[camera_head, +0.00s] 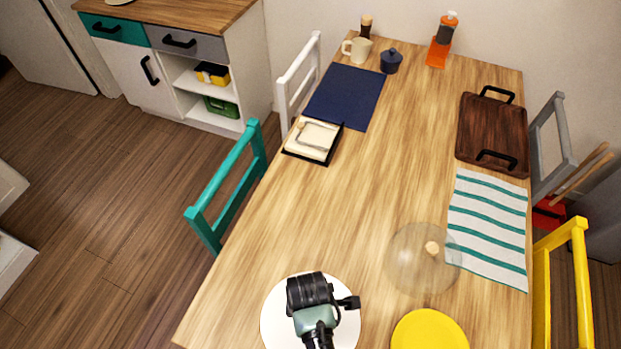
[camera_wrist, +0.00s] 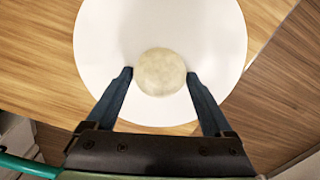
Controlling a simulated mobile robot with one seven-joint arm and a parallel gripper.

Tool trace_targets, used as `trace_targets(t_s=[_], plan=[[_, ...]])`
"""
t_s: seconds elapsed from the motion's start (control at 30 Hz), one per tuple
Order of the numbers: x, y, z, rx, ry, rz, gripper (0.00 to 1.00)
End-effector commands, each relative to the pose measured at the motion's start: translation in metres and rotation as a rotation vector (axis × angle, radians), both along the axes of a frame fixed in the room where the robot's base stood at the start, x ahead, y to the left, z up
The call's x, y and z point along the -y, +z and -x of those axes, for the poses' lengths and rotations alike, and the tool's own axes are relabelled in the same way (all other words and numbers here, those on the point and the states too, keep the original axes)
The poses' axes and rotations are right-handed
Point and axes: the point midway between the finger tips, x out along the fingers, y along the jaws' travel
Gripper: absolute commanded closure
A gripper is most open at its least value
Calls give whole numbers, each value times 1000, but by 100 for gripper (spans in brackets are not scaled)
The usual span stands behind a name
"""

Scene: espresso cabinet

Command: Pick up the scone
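The scone (camera_wrist: 160,72) is a round, pale beige piece near the middle of a white plate (camera_wrist: 215,45). In the wrist view my gripper (camera_wrist: 160,76) is open, with one dark finger at each side of the scone. The fingertips appear close to its left and right edges; I cannot tell whether they touch it or how high they are above the plate. In the head view the white plate (camera_head: 275,325) lies at the near end of the wooden table, and my arm hides the scone there.
A clear dome with a wooden knob (camera_head: 425,262) stands right of the plate, with a yellow plate (camera_head: 430,332) below it. A striped cloth (camera_head: 487,228) and dark tray (camera_head: 492,135) lie farther right. A teal chair (camera_head: 227,185) stands at the left. The table's middle is clear.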

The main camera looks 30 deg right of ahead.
Motion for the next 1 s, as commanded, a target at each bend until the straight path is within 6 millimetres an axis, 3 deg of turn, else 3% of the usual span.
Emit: trace_targets(t_s=[0.03, 0.3, 0.37, 0.67, 1.0], plan=[[0, 0, 0, 0, 0, 0, 25], [0, 0, 0, 0, 0, 0, 74], [0, 0, 0, 0, 0, 0, 82], [0, 6, 0, 0, 0, 0, 82], [1, 65, -1, 4, -1, 1, 82]])
